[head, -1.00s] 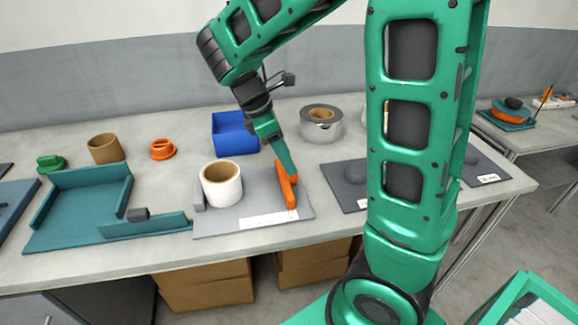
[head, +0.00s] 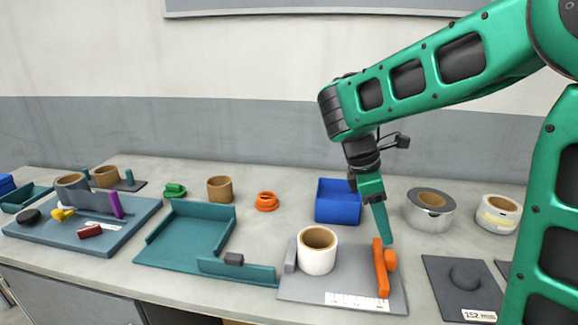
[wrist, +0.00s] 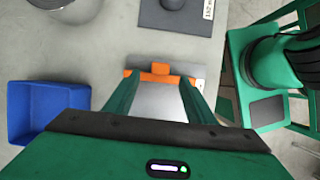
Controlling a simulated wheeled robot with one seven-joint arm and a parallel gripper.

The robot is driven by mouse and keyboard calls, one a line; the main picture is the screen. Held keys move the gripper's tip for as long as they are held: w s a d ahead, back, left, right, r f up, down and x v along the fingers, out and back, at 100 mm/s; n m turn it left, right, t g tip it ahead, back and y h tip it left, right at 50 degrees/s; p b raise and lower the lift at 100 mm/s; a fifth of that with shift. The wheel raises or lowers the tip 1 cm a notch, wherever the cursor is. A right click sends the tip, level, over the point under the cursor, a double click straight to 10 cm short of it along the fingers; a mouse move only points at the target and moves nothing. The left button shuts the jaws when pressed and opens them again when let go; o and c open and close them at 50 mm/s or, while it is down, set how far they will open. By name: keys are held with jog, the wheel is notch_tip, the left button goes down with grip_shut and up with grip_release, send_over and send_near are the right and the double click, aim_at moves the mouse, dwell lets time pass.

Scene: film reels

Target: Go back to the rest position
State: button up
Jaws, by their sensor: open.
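My gripper (head: 386,240) points down at the orange clamp piece (head: 382,268) on the right side of a grey plate (head: 330,283). In the wrist view its two fingers (wrist: 157,98) are spread apart, with the orange piece (wrist: 160,73) just beyond the tips. I cannot tell whether a finger touches it. Nothing is seen held between the fingers. A white roll with a brown core (head: 317,258) stands on the plate to the left of my gripper, apart from it.
A blue bin (head: 337,207) stands behind the plate. A silver tape roll (head: 428,218) and another roll (head: 497,216) are at the right. A teal tray (head: 190,235) lies left. An orange ring (head: 267,201) and a brown ring (head: 220,190) stand behind it.

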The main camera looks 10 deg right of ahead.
jog(key=s+d+m+y, duration=0.2)
jog(key=s+d+m, duration=0.6)
jog(key=s+m, duration=0.15)
jog(key=s+d+f+m+t+y, duration=0.1)
jog(key=s+f+m+y, duration=0.1)
jog(key=s+m, duration=0.8)
jog(key=shift+s+f+m+t, duration=0.35)
jog(key=shift+s+f, duration=0.25)
jog(key=shift+s, duration=0.35)
jog(key=shift+w+d+f, duration=0.1)
jog(key=shift+w+f, duration=0.15)
jog(key=shift+w, duration=0.4)
jog(key=shift+s, duration=0.1)
